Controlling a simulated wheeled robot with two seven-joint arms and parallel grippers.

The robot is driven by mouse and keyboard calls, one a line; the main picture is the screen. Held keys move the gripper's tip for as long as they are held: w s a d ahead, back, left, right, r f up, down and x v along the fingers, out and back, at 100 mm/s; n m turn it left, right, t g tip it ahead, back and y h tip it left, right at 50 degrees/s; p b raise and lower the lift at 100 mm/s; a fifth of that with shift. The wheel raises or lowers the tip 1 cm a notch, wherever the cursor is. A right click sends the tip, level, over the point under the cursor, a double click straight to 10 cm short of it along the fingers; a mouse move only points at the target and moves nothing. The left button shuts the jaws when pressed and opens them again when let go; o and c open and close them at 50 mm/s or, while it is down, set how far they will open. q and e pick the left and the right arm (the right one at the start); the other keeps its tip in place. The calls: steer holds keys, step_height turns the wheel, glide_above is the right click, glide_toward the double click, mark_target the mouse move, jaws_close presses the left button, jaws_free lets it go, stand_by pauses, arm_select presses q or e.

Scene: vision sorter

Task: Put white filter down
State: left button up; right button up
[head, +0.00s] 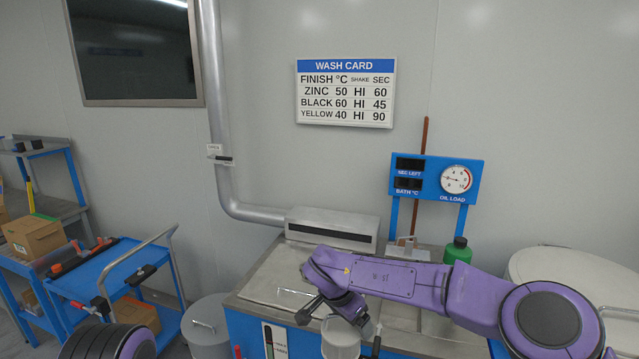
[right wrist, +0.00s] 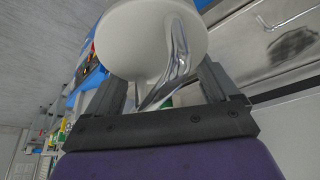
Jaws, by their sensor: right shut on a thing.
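The white filter (right wrist: 150,40) is a round white body with a bent shiny metal handle, seen close up in the right wrist view. My right gripper (right wrist: 166,88) is shut on the handle, between its two dark fingers. In the head view, the filter (head: 341,338) hangs below my right gripper (head: 342,318), in front of the blue wash bench's front edge. Its lower part is cut off by the picture's bottom edge. My left gripper is not in view; only a rounded part of my left arm shows at the bottom left.
The wash bench (head: 262,284) has a metal top with a lid and handle. A green bottle (head: 458,250) stands at its back right. A grey bin (head: 207,328) stands left of the bench, beside a blue cart (head: 120,277). A large round pale vessel (head: 570,268) is at right.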

steer(key=s+d+f+n+y+b, duration=0.1)
steer(key=s+d+f+n+b, duration=0.1)
steer(key=d+f+n, duration=0.1)
steer(key=s+d+f+n+t+y+b, duration=0.1)
steer(key=s+d+f+n+b, duration=0.2)
steer(key=f, duration=0.3)
steer(key=shift+s+n, duration=0.2)
steer(key=shift+n, duration=0.4)
steer(key=s+d+f+n+b, duration=0.1)
steer(key=s, duration=0.1)
steer(key=s+d+f+n+y+b, duration=0.1)
steer(key=f+b, duration=0.1)
steer(key=s+d+f+n+b, duration=0.1)
steer(key=s+b, duration=0.1)
steer(key=shift+s+f+t+y, duration=0.3)
steer(key=shift+t, duration=0.1)
steer(key=s+d+b, duration=0.1)
steer(key=d+b, duration=0.1)
steer(key=s+d+f+b, duration=0.1)
steer(key=s+b, duration=0.1)
steer(key=shift+s+d+f, duration=0.1)
steer(key=shift+d, duration=0.25)
